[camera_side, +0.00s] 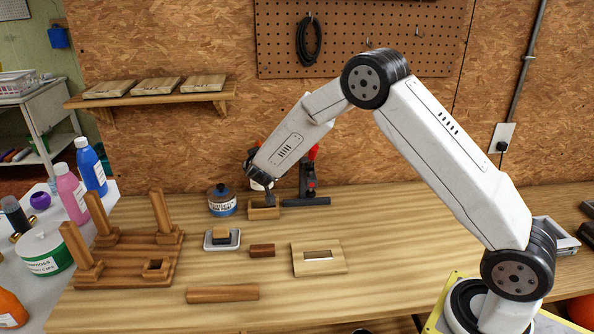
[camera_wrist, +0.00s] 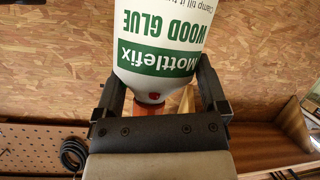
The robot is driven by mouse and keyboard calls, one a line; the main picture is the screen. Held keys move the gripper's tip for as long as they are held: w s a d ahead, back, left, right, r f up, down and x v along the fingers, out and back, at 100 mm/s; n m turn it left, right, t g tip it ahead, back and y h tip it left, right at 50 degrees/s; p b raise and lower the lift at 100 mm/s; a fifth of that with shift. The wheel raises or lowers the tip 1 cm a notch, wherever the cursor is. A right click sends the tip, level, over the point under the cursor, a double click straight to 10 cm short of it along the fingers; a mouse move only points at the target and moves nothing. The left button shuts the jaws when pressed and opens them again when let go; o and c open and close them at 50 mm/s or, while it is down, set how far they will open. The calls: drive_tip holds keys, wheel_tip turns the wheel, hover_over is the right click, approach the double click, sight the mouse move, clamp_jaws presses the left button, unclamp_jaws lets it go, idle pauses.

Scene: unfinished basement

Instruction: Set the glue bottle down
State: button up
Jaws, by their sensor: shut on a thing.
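The white wood glue bottle (camera_wrist: 165,25) with a green label fills the upper middle of the wrist view, its lettering upside down there. Its red-orange cap end (camera_wrist: 155,106) points toward my gripper's palm. My gripper (camera_wrist: 162,80) is shut on the bottle, one dark finger on each side. In the side view my gripper (camera_side: 262,182) is at the back of the bench, above a small open wooden box (camera_side: 263,211). Only a bit of white bottle (camera_side: 257,186) shows there; my wrist hides the rest. I cannot tell whether its base touches anything.
A blue-labelled jar (camera_side: 222,204) stands left of my gripper and a dark clamp (camera_side: 308,182) with red parts stands right. Nearer are a small tray (camera_side: 221,241) with a block, a brown block (camera_side: 262,250) and a slotted board (camera_side: 318,263). The bench's right middle is clear.

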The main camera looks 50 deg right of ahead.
sight(260, 188)
drive_tip(key=shift+f, duration=2.85)
drive_tip(key=shift+f, duration=0.1)
drive_tip(key=shift+f, duration=1.75)
drive_tip(key=shift+f, duration=0.15)
drive_tip(key=o, duration=0.9)
drive_tip(key=shift+v, duration=6.05)
